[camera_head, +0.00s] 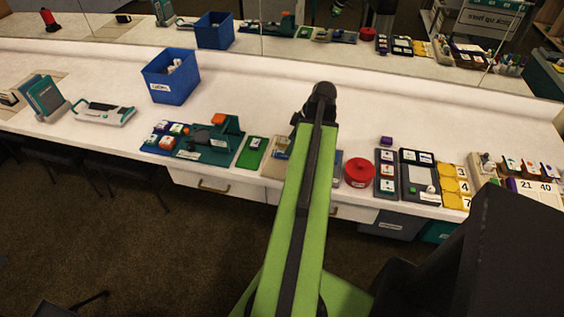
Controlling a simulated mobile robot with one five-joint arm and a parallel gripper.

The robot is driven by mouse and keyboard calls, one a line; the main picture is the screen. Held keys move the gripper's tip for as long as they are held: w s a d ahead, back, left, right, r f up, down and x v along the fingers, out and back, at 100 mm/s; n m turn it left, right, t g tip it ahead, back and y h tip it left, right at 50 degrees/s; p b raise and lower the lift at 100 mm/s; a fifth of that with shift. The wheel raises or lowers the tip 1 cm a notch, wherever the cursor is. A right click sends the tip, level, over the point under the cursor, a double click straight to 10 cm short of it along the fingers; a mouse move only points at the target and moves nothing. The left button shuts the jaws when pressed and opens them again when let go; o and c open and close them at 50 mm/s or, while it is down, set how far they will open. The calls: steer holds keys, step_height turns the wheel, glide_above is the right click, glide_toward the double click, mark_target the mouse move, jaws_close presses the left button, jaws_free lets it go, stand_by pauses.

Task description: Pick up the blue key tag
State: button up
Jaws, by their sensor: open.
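I cannot pick out a blue key tag with certainty. Small pieces with blue, white, green and orange parts sit on a dark blue tray (152,148) at the left middle of the counter, too small to identify. My green arm reaches up the middle of the view over the counter and ends in a dark joint. My gripper's fingers do not show. The arm hides part of the counter's front edge and whatever lies behind it.
On the white counter (255,100) stand a blue bin (170,84), a teal stand (225,130), a green board (252,153), a red round thing (358,172), dark panels (409,188) and yellow number cards (453,186). The rear strip is mostly clear. A mirror runs behind.

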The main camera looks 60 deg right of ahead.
steer(key=b+x, duration=0.5)
steer(key=shift+w+a+f, duration=0.1)
steer(key=shift+a+f, duration=0.05)
steer(key=shift+a, duration=0.15)
steer(key=shift+r, duration=0.2)
jaws_close()
